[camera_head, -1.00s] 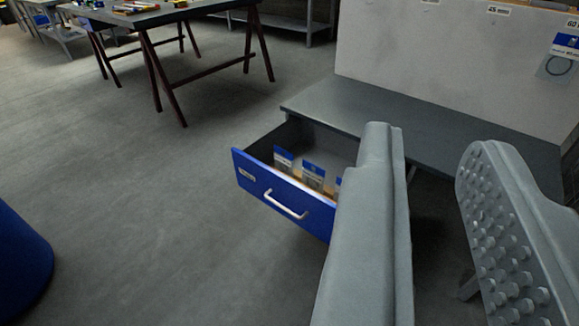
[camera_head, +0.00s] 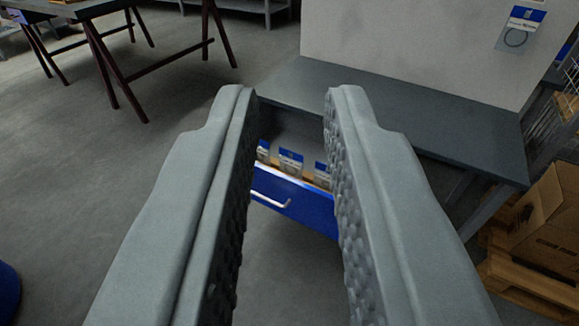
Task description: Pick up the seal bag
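Several small clear bags with blue-and-white headers stand in the open blue drawer under the bench; one bag (camera_head: 290,161) shows between my fingers, with others partly hidden behind them. Another bag with a blue-and-white header and a dark ring in it (camera_head: 520,27) hangs on the pale back panel at the upper right. I cannot tell which of these is the seal bag. My gripper (camera_head: 291,95) is open and empty, its two grey studded fingers wide apart. In the picture, the drawer (camera_head: 300,200) lies between the fingers, apart from them and farther off.
The grey bench top (camera_head: 420,115) runs in front of the pale panel (camera_head: 400,45). A cardboard box (camera_head: 545,225) sits on a wooden pallet (camera_head: 530,285) at the right. A trestle table (camera_head: 85,10) stands at the upper left.

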